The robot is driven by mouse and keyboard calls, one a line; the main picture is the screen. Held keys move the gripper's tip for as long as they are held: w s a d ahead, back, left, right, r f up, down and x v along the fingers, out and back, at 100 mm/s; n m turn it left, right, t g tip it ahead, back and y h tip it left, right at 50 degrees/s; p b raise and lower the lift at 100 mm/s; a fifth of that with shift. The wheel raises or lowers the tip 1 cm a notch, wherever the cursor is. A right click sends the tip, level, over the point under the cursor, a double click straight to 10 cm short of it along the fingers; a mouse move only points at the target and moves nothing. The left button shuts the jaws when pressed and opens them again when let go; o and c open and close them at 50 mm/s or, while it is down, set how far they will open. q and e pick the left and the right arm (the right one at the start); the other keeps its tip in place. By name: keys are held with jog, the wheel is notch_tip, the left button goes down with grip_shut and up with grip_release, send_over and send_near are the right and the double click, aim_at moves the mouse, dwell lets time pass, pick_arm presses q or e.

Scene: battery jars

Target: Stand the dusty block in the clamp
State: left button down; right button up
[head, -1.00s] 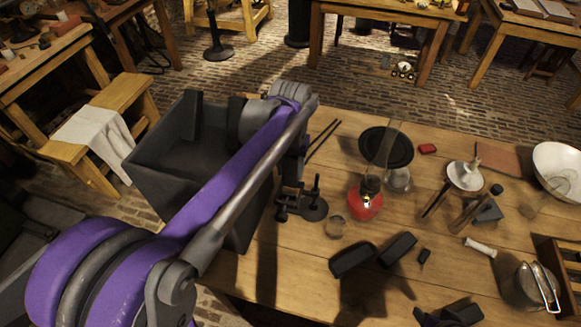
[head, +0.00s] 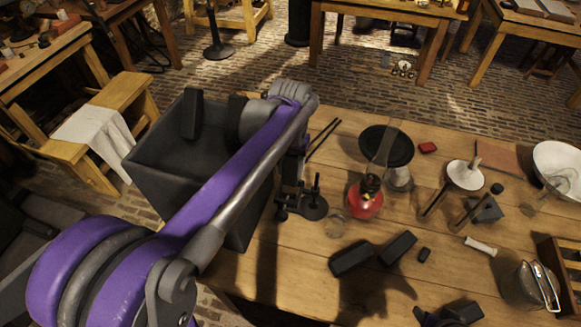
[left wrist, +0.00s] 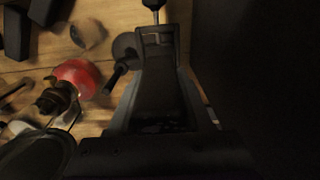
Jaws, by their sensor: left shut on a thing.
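My left gripper (left wrist: 160,125) is shut on a dark block (left wrist: 160,85), seen from above in the left wrist view. In the head view my purple arm hides most of the gripper, which hangs beside the bin, over the table's left end. The black clamp stand (head: 313,208) has a round base and a short upright post, close by the gripper. In the left wrist view the round base (left wrist: 124,46) shows just left of the held block. Whether the block touches the clamp is hidden.
A dark bin (head: 155,170) stands at the table's left end, with a dark block (head: 192,113) by its far wall. A red lamp (head: 365,203) and a faint glass jar (head: 335,228) stand right of the clamp. Dark blocks (head: 351,259) lie at the front.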

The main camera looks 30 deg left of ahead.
aim_at(291, 180)
pick_arm(q)
jog(key=shift+f+b, duration=1.55)
jog(key=shift+f, duration=1.15)
pick_arm(e)
jog(key=shift+s+f, duration=0.2)
jog(key=shift+f, duration=0.7)
jog(key=shift+s+f, duration=0.2)
jog(key=shift+f, duration=0.65)
pick_arm(q)
jog(key=shift+c, duration=1.2)
grip_release()
jog(key=shift+r, duration=0.1)
notch_tip(291, 180, up, 11)
jog(key=shift+f+p, duration=0.1)
jog(key=shift+p, duration=0.45)
pick_arm(e)
jog(key=shift+w+r, duration=0.15)
jog(key=shift+r, duration=0.45)
pick_arm(q)
jog(key=shift+s, duration=0.1)
